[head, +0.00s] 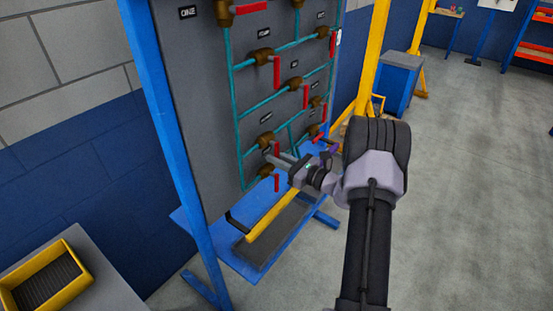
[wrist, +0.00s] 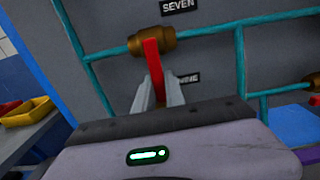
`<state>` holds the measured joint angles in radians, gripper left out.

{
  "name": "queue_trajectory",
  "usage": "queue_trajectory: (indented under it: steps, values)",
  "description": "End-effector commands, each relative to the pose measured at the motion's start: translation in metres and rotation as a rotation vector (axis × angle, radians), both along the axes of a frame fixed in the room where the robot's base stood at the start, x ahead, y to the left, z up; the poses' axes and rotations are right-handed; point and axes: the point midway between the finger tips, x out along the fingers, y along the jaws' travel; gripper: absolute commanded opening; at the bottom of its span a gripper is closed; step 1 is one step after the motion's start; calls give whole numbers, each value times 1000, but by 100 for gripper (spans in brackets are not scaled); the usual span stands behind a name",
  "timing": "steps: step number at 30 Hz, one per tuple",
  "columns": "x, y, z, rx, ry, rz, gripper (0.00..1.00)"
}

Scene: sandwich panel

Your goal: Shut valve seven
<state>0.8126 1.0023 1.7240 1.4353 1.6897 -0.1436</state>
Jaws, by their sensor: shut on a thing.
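Valve seven is a brass body (wrist: 152,41) on a teal pipe, just under the label SEVEN (wrist: 178,6) in the wrist view. Its red lever (wrist: 152,62) hangs down from the body, across the pipe. My gripper (wrist: 155,92) is shut on the lever's lower part, and its fingers hide the lever's end. In the head view my gripper (head: 272,158) reaches the lower part of the panel from the right. Valve seven's brass body (head: 265,139) shows just above the fingers there.
Below is another valve (head: 265,171) with a red lever (head: 277,183) hanging down; a label NINE (wrist: 187,78) shows behind my fingers. Several other valves fill the grey panel (head: 190,90). A yellow bin (head: 78,253) stands at lower left. The floor (head: 460,200) at right is clear.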

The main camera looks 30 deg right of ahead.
Motion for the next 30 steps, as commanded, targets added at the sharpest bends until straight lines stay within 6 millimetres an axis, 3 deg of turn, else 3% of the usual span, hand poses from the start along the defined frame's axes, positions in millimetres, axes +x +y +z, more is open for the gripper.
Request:
queue_trajectory:
  steps: [2, 3, 6, 17, 23, 30]
  values:
    - [0, -1, 1, -3, -1, -1, 0]
    - [0, -1, 1, -3, -1, -2, 17]
    - [0, -1, 1, -2, -2, -1, 36]
    - [-4, -2, 1, 0, 0, -2, 36]
    - [-44, -18, 3, 2, 2, -6, 36]
    - [-115, -44, 4, 1, -1, -7, 36]
